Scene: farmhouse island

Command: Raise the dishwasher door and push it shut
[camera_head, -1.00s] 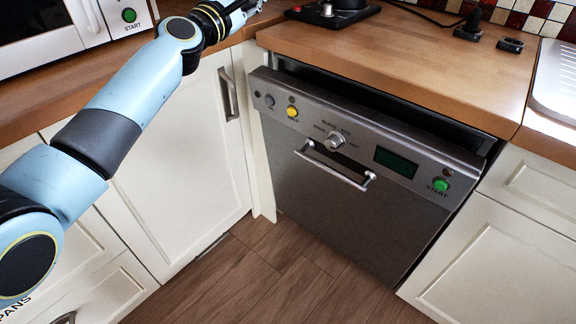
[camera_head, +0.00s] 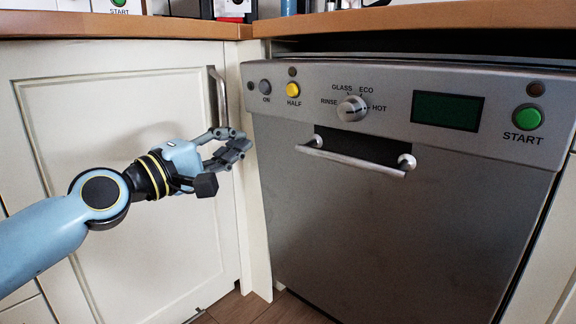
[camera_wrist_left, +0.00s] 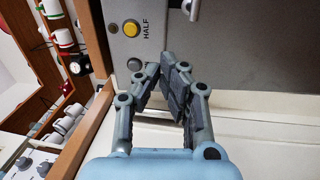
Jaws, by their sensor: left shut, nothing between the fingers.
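The dishwasher door (camera_head: 390,235) is close to upright, with a dark gap between its top edge and the worktop. Its control panel has a yellow HALF button (camera_head: 293,90), a dial, a dark display and a green START button (camera_head: 527,117). The bar handle (camera_head: 352,159) is below the panel. My left gripper (camera_head: 240,143) is shut and empty, beside the door's left edge and in front of the white cabinet. In the left wrist view, its fingertips (camera_wrist_left: 168,68) appear near the panel's HALF end (camera_wrist_left: 130,28); contact cannot be told. My right gripper is not in view.
A white cabinet door (camera_head: 130,130) with a vertical metal handle (camera_head: 219,98) stands left of the dishwasher. The wooden worktop (camera_head: 420,17) runs above both. Another white cabinet borders the right side. Wooden floor shows at the bottom.

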